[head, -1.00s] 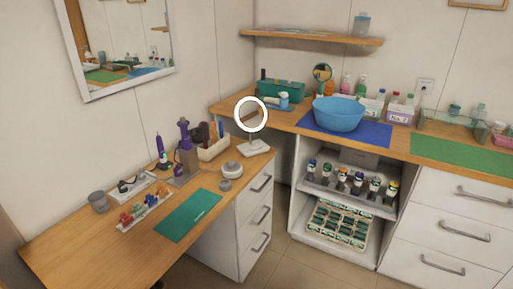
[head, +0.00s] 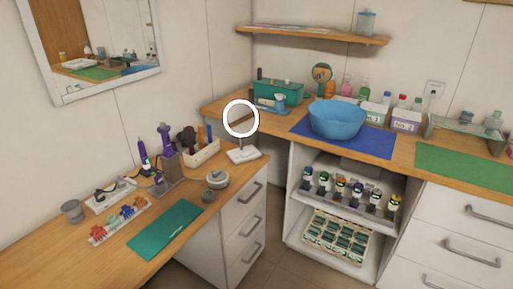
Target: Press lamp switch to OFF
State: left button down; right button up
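The lamp is a white glowing ring (head: 240,119) on a thin stand with a pale square base (head: 243,155). It stands at the back right corner of the left wooden desk (head: 60,250), near the room's corner. The ring looks lit. A switch on the lamp is too small to make out. Neither of my grippers shows in the head view.
A tool holder (head: 170,175) and a brush box (head: 202,152) stand left of the lamp. Small round containers (head: 217,180) sit in front of it. A blue bowl (head: 337,119) stands on the right counter. Bare floor lies between the drawers and shelves.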

aim_at(245, 155)
jog(key=i+l, duration=0.25)
jog(key=l, duration=0.15)
jog(key=i+l+u, duration=0.1)
jog(key=i+l, duration=0.45)
jog(key=l, duration=0.25)
jog(key=i+l+u, duration=0.1)
jog(key=i+l, duration=0.15)
jog(key=l, duration=0.15)
jog(key=i+l, duration=0.25)
jog(key=l, duration=0.15)
jog(key=i+l+u, duration=0.1)
jog(key=i+l, duration=0.15)
jog(key=l, duration=0.2)
